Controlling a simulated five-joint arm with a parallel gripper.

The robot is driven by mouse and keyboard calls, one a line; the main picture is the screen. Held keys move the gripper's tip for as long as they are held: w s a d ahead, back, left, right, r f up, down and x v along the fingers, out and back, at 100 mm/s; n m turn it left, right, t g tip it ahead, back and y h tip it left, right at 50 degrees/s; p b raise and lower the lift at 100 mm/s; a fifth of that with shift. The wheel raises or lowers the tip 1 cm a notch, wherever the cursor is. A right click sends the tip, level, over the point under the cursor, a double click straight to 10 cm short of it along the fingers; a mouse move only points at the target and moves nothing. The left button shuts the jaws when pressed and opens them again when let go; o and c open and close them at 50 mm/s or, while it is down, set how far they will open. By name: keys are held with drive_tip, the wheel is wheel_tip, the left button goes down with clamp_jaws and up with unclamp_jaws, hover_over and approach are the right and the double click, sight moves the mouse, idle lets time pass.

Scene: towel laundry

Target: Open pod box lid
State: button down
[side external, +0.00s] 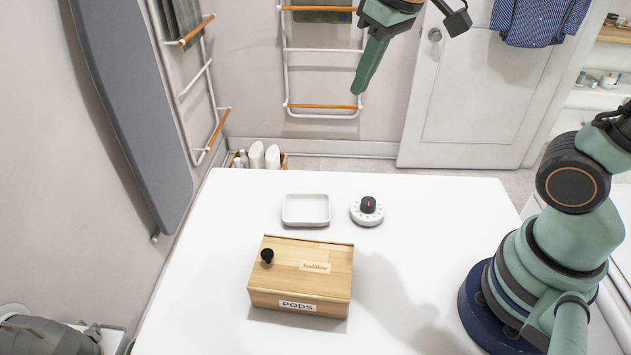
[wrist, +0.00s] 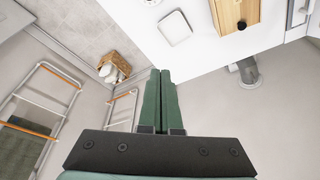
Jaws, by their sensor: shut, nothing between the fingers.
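The wooden pod box (side external: 300,276) stands on the white table, with a "PODS" label on its front. Its lid (side external: 325,252) lies closed on top, with a black knob (side external: 267,256) near the left end. Part of the box also shows at the top right of the wrist view (wrist: 228,12). My gripper (side external: 359,88) is high up in the side view, beyond the far edge of the table and well away from the box. Its green fingers are together and empty, as the wrist view (wrist: 161,72) also shows.
A white tray (side external: 306,210) and a round white dial with a dark knob (side external: 367,205) sit behind the box. The white table (side external: 220,215) is otherwise mostly clear. Towel racks (side external: 322,115) and a basket of bottles (side external: 260,157) stand beyond the table.

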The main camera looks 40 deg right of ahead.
drive_tip(key=w+a+f+n+g, duration=0.1)
drive_tip(key=w+a+g, duration=0.1)
drive_tip(key=w+a, duration=0.3)
drive_tip(key=w+a+n+g, duration=0.1)
drive_tip(key=w+a+g, duration=0.15)
drive_tip(key=a, duration=0.55)
drive_tip(key=a+f+n+g+h, duration=0.25)
drive_tip(key=a+f, duration=0.55)
drive_tip(key=a, duration=0.4)
drive_tip(key=shift+t, duration=0.3)
drive_tip(key=shift+s+d+f, duration=0.45)
drive_tip(key=shift+s+f, duration=0.55)
drive_tip(key=shift+f, duration=0.9)
drive_tip(key=shift+s+d+f, duration=0.4)
drive_tip(key=shift+s+f, duration=0.55)
drive_tip(key=shift+f, duration=0.95)
drive_tip(key=shift+s+d+f, duration=0.45)
drive_tip(key=shift+s+f, duration=0.55)
drive_tip(key=shift+f, duration=0.9)
approach(322, 265)
drive_tip(key=x, duration=0.5)
drive_tip(key=shift+s, duration=0.1)
drive_tip(key=shift+r, duration=0.1)
